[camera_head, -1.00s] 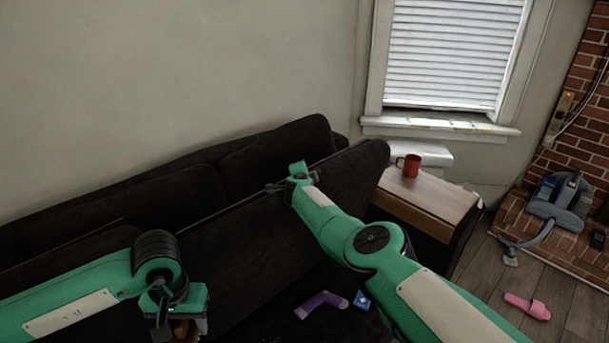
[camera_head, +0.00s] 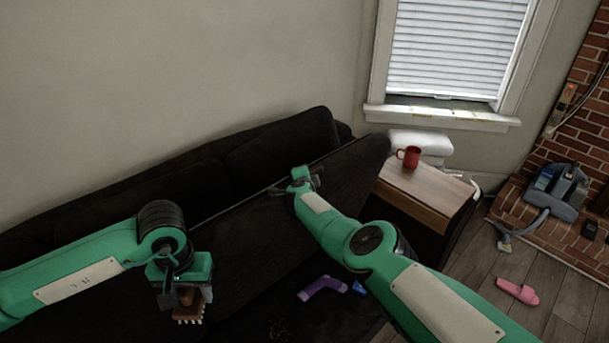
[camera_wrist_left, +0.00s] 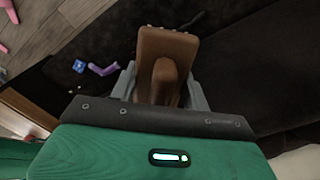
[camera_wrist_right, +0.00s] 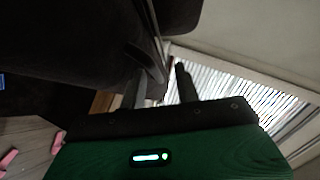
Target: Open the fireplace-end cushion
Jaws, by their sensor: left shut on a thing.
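The fireplace-end cushion (camera_head: 345,178) is dark and stands tilted up off the sofa, its raised end near the side table. My right gripper (camera_head: 294,186) is at the cushion's upper edge with its fingers apart. In the right wrist view its fingers (camera_wrist_right: 158,85) are spread, with dark cushion fabric beside and partly behind the left one. My left gripper (camera_head: 182,292) is shut on a brown brush (camera_head: 190,308), held in front of the sofa. The brush (camera_wrist_left: 165,55) also shows between the fingers in the left wrist view.
A wooden side table (camera_head: 425,192) with a red mug (camera_head: 409,156) stands beyond the cushion. A pink slipper (camera_head: 517,291) and a vacuum cleaner (camera_head: 556,192) are at the right.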

